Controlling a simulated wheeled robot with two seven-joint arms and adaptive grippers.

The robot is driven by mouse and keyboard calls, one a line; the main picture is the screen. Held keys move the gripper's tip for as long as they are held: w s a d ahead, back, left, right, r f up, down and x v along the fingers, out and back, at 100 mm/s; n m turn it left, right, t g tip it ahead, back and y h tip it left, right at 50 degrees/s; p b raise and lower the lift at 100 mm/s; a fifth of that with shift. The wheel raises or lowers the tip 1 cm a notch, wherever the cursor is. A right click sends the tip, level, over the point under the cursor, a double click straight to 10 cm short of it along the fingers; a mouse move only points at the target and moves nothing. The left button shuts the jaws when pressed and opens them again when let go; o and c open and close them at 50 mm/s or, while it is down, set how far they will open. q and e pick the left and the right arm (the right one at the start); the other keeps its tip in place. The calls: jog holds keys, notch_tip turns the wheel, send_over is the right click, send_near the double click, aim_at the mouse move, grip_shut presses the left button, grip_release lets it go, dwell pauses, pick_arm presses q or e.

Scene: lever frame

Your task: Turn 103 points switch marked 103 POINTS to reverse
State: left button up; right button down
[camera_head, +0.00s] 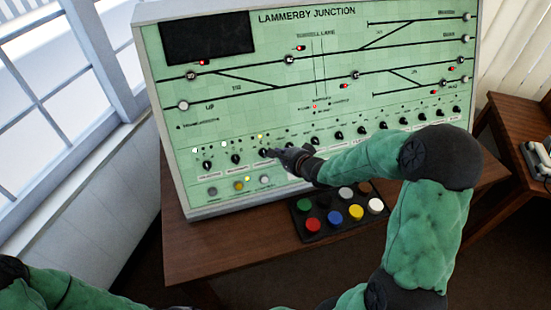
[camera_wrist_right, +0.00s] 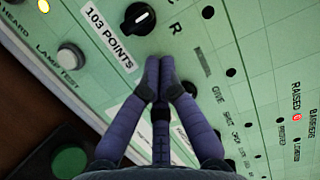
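The 103 points switch is a black round knob (camera_wrist_right: 138,18) with a white pointer mark and the label "103 POINTS" (camera_wrist_right: 109,38) beside it. The mark points toward the picture's upper right; an R (camera_wrist_right: 174,28) is printed to the knob's right. In the head view the knob (camera_head: 265,153) is in the panel's lower row. My right gripper (camera_head: 283,154) is just right of it, close to the panel. In the right wrist view its purple-grey fingers (camera_wrist_right: 160,78) are together, empty and apart from the knob. My left gripper is out of view.
The green panel (camera_head: 240,90) carries several similar knobs in a row; one (camera_wrist_right: 190,88) is partly hidden by my right fingers. A lamp test button (camera_wrist_right: 71,56) lies below. A black box (camera_head: 322,231) with coloured buttons stands on the wooden table (camera_head: 225,250) in front.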

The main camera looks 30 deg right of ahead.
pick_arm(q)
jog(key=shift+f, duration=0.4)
pick_arm(e)
jog(key=shift+w+a, duration=0.2)
jog(key=shift+a, duration=0.6)
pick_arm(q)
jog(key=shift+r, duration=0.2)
pick_arm(e)
jog(key=shift+a+m, duration=0.35)
jog(key=shift+m, duration=0.25)
